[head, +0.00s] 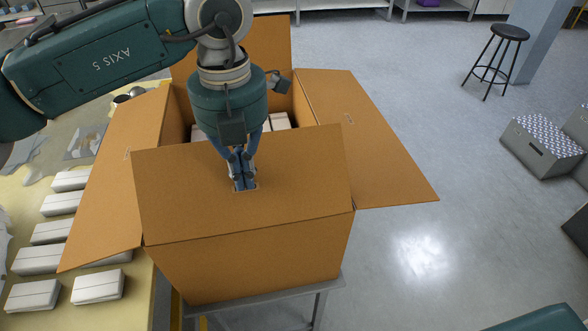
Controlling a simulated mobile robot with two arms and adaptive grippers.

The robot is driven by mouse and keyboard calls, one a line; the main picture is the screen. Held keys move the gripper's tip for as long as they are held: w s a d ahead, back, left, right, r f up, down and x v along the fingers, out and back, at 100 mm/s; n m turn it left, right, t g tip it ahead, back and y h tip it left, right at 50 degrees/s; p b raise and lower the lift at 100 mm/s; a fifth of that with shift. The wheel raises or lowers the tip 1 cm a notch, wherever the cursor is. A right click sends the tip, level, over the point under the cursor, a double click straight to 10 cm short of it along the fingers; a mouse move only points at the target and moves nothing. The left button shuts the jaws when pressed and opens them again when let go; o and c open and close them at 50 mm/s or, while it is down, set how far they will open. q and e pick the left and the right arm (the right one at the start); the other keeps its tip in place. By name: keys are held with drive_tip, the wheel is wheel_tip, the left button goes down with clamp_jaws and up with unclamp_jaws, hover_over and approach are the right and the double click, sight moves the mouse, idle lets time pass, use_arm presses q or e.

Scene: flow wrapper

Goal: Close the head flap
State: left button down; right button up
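An open brown cardboard box (255,265) stands on a small grey stand. Its near flap (300,170) is folded up from the front edge and hides part of the opening. The far flap (272,45) stands up behind the opening. The left flap (115,185) and right flap (370,140) spread outward. I cannot tell by a label which is the head flap. My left gripper (244,186) points down at the slot in the near flap, its fingertips close together at the slot. Whether they pinch cardboard is not clear. My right gripper is out of view.
White packs (279,122) lie inside the box. A yellowish table (30,190) at left holds several white cartons (98,286). The grey floor (440,120) at right is open. A black stool (497,58) and grey crates (541,146) stand farther off.

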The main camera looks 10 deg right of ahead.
use_arm(q)
drive_tip(key=shift+w+r, duration=0.15)
drive_tip(key=shift+w, duration=1)
drive_tip(key=shift+r+p, duration=0.35)
drive_tip(key=shift+p, duration=0.1)
wheel_tip(320, 180, up, 6)
drive_tip(key=s+p, duration=0.1)
drive_tip(key=p, duration=0.1)
drive_tip(key=shift+p, duration=0.4)
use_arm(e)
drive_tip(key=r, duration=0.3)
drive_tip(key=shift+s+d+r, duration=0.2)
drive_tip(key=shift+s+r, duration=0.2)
